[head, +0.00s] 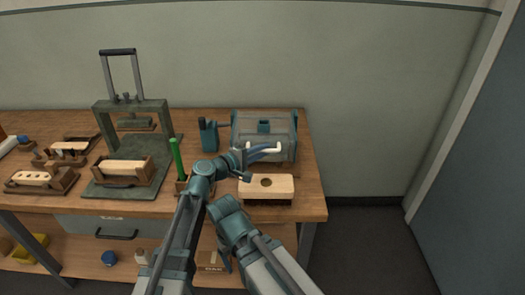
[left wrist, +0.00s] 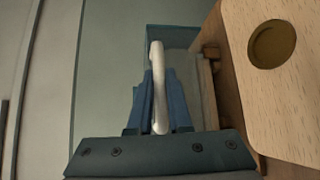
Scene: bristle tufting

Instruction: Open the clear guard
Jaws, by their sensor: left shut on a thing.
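The clear guard (head: 279,125) is a see-through, grey-blue box-like cover at the right rear of the bench, and it looks lowered. Its pale bar handle (head: 268,148) is at the front. My left gripper (head: 249,155) is at this handle. In the left wrist view, the blue fingers (left wrist: 153,105) are shut on the silver handle (left wrist: 157,75), and part of the clear panel (left wrist: 105,65) shows behind them.
A wooden block with a round hole (head: 282,186) sits just in front of the guard. A green rod (head: 177,157) stands left of my arm. A hand press (head: 103,115) stands further left. The bench's right edge is close by.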

